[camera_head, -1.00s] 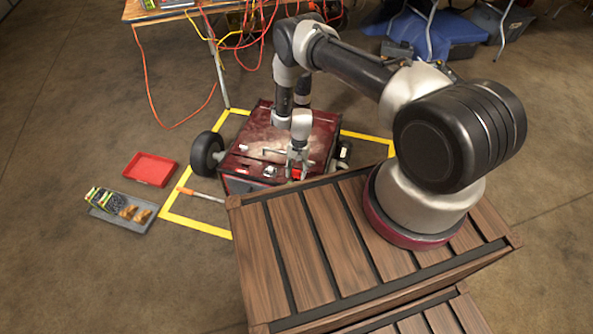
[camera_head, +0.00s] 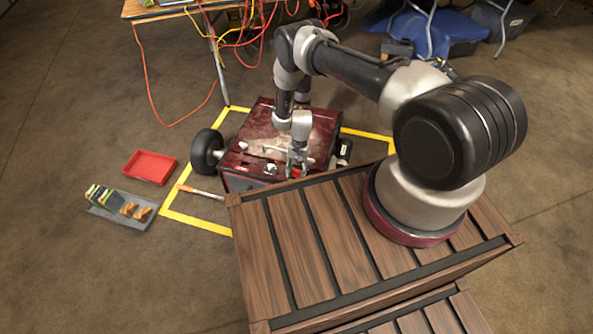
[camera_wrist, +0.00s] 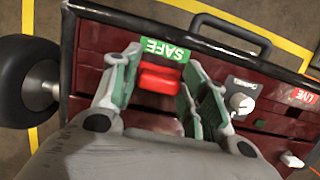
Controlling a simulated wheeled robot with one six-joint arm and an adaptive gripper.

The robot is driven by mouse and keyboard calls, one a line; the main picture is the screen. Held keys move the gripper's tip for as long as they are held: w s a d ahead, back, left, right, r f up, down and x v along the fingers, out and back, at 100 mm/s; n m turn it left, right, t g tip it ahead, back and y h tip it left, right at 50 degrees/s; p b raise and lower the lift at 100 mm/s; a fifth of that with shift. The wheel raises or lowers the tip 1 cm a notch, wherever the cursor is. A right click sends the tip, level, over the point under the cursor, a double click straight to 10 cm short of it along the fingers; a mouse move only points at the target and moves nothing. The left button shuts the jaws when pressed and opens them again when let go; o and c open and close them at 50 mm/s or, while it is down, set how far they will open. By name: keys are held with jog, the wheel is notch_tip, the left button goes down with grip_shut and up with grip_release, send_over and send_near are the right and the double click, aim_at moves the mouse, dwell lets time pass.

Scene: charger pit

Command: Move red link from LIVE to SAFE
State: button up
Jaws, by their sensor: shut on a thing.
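The red link (camera_wrist: 160,78) sits between the fingers of my gripper (camera_wrist: 157,88) in the wrist view, right beside the green SAFE label (camera_wrist: 166,49). My gripper is shut on it; its green-padded fingers stand on both sides. Whether the link is seated in the panel is hidden.
A black handle (camera_wrist: 236,32) rises along the panel edge beyond SAFE. A red tray (camera_head: 150,167), a grey tray (camera_head: 105,213) of small items and a screwdriver (camera_head: 200,192) lie left on the floor. My wooden-topped base is close to the cart.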

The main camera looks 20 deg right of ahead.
jog(key=shift+f, duration=0.1)
jog(key=o, duration=1.1)
jog(key=v, duration=1.2)
